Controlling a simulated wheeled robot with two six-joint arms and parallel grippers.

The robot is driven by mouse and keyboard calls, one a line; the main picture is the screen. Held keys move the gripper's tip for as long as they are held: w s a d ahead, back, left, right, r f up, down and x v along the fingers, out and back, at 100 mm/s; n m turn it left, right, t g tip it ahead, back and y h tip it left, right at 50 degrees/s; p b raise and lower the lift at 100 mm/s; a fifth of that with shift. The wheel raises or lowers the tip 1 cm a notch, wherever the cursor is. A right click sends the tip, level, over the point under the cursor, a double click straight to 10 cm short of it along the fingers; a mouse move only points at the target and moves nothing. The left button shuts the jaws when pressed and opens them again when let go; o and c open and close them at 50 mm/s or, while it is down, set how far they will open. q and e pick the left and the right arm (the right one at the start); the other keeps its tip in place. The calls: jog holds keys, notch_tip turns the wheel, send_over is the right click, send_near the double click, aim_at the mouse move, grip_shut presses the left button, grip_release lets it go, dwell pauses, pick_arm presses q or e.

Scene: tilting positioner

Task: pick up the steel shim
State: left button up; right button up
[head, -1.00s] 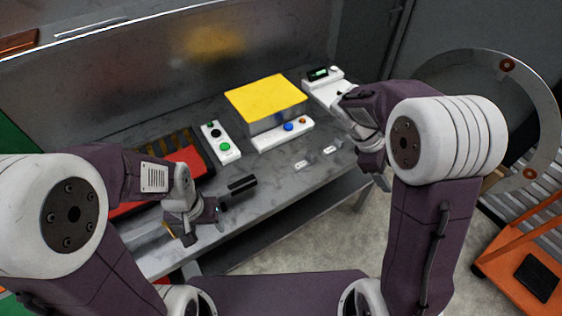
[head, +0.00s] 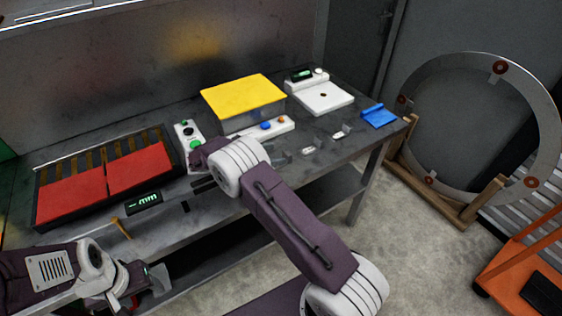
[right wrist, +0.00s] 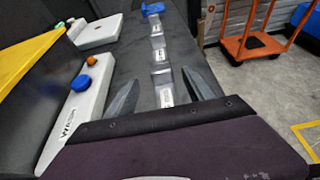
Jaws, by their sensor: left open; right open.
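Several small silver metal pieces with pale labels lie in a row on the grey bench. In the head view, one piece (head: 308,150) and another piece (head: 340,132) show near the front edge. In the right wrist view, the nearest piece (right wrist: 163,88) lies between the two finger lines, with others beyond it. The labels are too small to read, so I cannot tell which is the steel shim. My right gripper (right wrist: 160,77) is open and empty over the row; my arm mostly hides it in the head view. My left gripper (head: 150,283) is open and empty at lower left, in front of the bench.
A white button box (head: 262,127), a yellow-topped box (head: 243,98) and a white scale (head: 323,98) stand behind the row. A tray with red pads (head: 37,208) and a dark digital gauge (head: 143,203) are at left.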

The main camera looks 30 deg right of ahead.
aim_at(290, 153)
jog(key=x, duration=0.2)
jog(key=shift+s+d+f, duration=0.1)
jog(key=shift+s+d, duration=0.05)
jog(key=shift+d, duration=0.25)
jog(key=shift+d+f, duration=0.25)
jog(key=shift+d, duration=0.25)
jog(key=p+x, duration=0.1)
jog(key=x, duration=0.4)
jog(key=shift+a, duration=0.1)
jog(key=shift+r, duration=0.1)
grip_shut()
